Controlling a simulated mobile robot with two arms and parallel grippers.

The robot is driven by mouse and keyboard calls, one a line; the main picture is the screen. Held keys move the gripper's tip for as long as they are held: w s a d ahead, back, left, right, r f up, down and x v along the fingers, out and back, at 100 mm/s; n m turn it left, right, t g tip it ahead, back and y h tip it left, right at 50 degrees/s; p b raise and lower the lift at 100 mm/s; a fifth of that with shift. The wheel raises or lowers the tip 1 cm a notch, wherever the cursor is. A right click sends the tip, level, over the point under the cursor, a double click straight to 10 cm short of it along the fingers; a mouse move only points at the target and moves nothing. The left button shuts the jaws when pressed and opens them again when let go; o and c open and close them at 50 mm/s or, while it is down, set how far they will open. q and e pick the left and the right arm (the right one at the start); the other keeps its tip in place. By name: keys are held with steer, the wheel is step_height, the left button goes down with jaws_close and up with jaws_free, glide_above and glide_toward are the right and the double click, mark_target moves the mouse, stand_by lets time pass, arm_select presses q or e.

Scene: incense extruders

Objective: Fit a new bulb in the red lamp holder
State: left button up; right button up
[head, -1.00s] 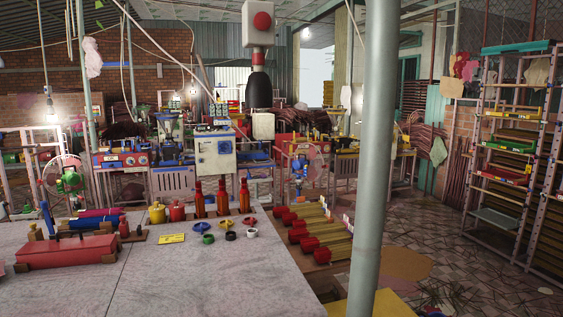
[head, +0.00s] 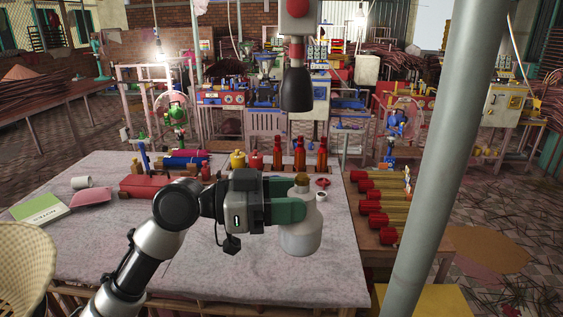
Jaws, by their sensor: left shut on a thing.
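My left gripper (head: 290,211) is shut on a white bulb (head: 301,238), with its green fingers around the bulb's upper part. The bulb's brass cap (head: 302,180) points up and its wide end hangs down, over the front right of the cloth-covered table. A lamp holder hangs at the top centre, above the bulb in the picture: a dark bell-shaped socket (head: 296,88) under a reddish stem and a pale box with a red face (head: 297,8). The socket's opening is not visible, and it shows apart from the bulb. My right gripper is out of view.
A grey post (head: 445,150) rises on the right. The table (head: 180,265) holds a red box (head: 150,186), red bottles (head: 300,153), yellow and red pots, a white cup (head: 82,182) and a book (head: 37,208). Red-ended bundles (head: 375,205) lie right of it.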

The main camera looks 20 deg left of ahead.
arm_select(q)
steer(key=r, duration=0.1)
steer(key=s+r+g, duration=0.1)
steer(key=r, duration=0.1)
steer(key=r+m+g, duration=0.1)
steer(key=shift+s+a+r+h+p, duration=0.2)
steer(key=shift+s+a+h+p, duration=0.15)
steer(key=shift+h, duration=0.05)
step_height(320, 180, up, 4)
steer(key=p, duration=0.4)
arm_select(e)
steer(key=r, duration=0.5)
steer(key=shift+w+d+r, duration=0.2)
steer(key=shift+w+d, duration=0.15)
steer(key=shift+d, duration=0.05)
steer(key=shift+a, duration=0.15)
arm_select(q)
steer(key=shift+b, duration=0.65)
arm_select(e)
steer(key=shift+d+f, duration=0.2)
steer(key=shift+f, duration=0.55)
arm_select(q)
steer(key=shift+r+p, duration=0.35)
steer(key=shift+r, duration=0.2)
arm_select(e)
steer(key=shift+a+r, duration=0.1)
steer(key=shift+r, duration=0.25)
